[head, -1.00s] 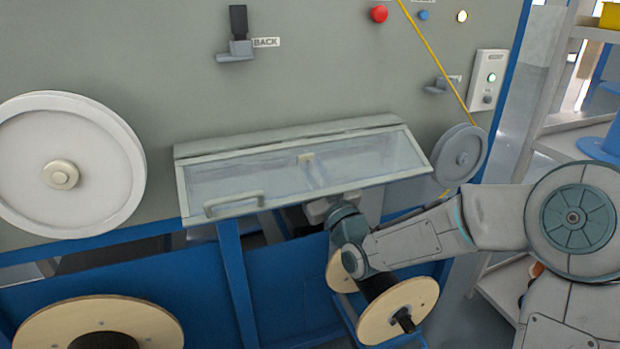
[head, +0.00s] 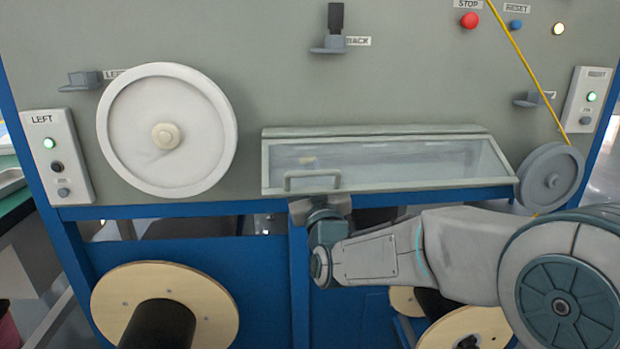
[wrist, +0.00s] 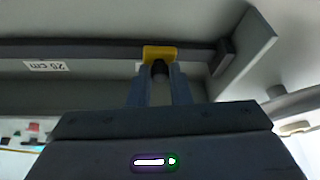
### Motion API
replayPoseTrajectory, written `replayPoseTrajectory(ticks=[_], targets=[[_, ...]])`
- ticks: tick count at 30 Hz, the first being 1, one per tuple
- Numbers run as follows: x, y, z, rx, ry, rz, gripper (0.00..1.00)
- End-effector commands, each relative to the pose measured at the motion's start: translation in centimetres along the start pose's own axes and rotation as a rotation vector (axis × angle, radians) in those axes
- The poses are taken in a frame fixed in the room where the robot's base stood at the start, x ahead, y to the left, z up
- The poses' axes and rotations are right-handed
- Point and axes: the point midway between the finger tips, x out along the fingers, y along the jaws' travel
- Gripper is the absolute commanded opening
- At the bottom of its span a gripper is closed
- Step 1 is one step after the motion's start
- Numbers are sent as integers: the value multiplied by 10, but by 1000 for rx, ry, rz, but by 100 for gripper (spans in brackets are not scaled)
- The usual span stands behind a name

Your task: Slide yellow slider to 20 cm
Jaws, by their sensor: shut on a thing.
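The yellow slider (wrist: 159,53) sits on a dark horizontal rail (wrist: 100,50) in the wrist view, close to the rail's right end block. My gripper (wrist: 160,75) is shut on the slider's dark knob, just below its yellow body. A "25 cm" label (wrist: 47,66) shows upside down to the left of the slider. A second pale label is mostly hidden by the slider.
A large white wheel (head: 165,130) is left of the cover and a grey pulley (head: 550,175) with a yellow cable is at its right. Wooden spools (head: 205,300) stand below. The cover and blue frame (head: 270,300) are close around my wrist.

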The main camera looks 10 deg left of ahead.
Motion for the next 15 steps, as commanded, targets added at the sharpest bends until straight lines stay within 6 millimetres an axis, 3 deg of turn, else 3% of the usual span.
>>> replayPoseTrajectory(ticks=[5, 6, 8, 15], targets=[[3, 3, -3, 1, 6, 7, 0], [3, 3, -3, 1, 7, 7, 20], [3, 2, -3, 1, 7, 6, 37], [3, 2, -4, 1, 8, 5, 39]])
